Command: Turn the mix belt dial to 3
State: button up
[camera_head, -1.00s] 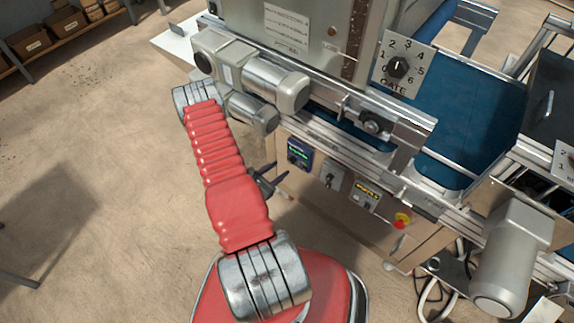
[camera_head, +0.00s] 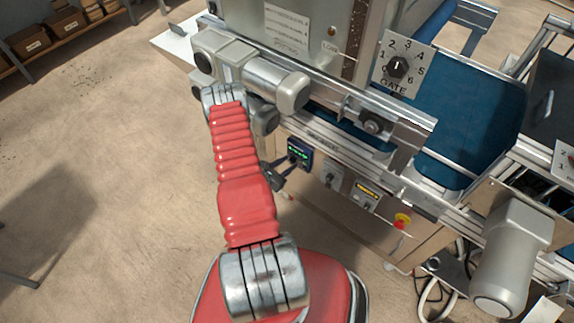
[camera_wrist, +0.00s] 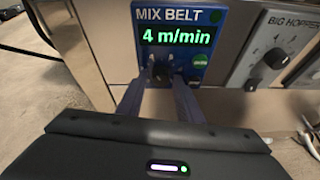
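The mix belt panel is a blue box (camera_wrist: 212,50) labelled MIX BELT, with a green display (camera_wrist: 178,36) reading 4 m/min. The panel also shows in the head view (camera_head: 300,148). Its small dark dial (camera_wrist: 164,70) sits below the display and is partly hidden, so I cannot read its pointer. My gripper (camera_wrist: 164,76) is open, with one finger on each side of the dial; I cannot tell whether they touch it. In the head view my gripper (camera_head: 286,168) is at the panel's lower left.
A grey BIG HOPPER panel (camera_wrist: 284,45) with a knob is just right of the mix belt panel. Further right are a yellow-labelled panel (camera_head: 366,196) and a red stop button (camera_head: 401,221). A GATE dial (camera_head: 398,68) and grey motor (camera_head: 275,84) are above. Open floor lies left.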

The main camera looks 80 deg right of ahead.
grip_shut()
jog(key=shift+w, duration=0.1)
jog(key=shift+w+d+n+g+y, duration=0.15)
jog(key=shift+n+g+y, duration=0.1)
jog(key=shift+n+g, duration=0.55)
jog(key=shift+w+d+n+g+y, duration=0.1)
jog(key=shift+n+g+y, duration=0.25)
jog(key=shift+n, duration=0.75)
jog(key=shift+c, duration=0.5)
grip_release()
jog(key=o, duration=0.3)
jog(key=shift+s+a, duration=0.1)
jog(key=shift+a, duration=0.05)
